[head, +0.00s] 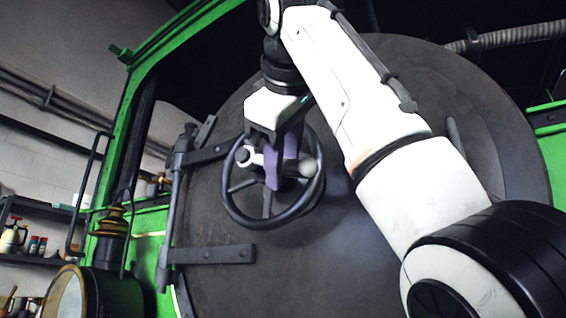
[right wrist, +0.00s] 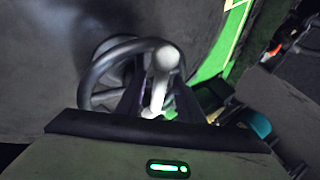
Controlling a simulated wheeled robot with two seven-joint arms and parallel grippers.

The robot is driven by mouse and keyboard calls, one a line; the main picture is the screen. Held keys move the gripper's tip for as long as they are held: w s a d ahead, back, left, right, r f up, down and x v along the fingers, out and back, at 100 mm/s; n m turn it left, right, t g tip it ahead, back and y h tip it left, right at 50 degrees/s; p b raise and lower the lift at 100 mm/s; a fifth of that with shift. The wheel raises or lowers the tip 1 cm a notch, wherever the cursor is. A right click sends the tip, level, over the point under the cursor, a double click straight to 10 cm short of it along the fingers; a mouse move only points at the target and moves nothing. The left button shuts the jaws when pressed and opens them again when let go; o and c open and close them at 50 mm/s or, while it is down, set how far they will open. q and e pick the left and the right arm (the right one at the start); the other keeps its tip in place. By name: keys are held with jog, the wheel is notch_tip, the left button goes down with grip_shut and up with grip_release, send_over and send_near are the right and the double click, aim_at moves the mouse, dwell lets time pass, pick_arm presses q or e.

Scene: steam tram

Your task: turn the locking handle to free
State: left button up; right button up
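The locking handle (head: 309,167) is a pale metal bar with a rounded end. It sits at the hub of a dark handwheel (head: 234,206) on a large round black door (head: 335,265). A second pale end shows left of my fingers. My right gripper (head: 281,172), with purple fingers, is at the hub and hides the handle's middle. In the right wrist view the handle (right wrist: 160,85) lies between the two dark fingers, with the handwheel (right wrist: 95,75) behind; the fingers look apart, though contact is hard to judge. My left gripper is out of view.
Hinge straps (head: 213,254) cross the door's left side. A green frame (head: 124,130) surrounds the door. A brass-rimmed lamp (head: 65,290) stands at lower left, by a shelf (head: 35,260) of bottles. My right arm spans the door's right half.

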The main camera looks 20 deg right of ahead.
jog(key=shift+s, duration=0.1)
jog(key=v, duration=1)
jog(key=shift+s, duration=0.1)
jog(key=shift+c, duration=0.4)
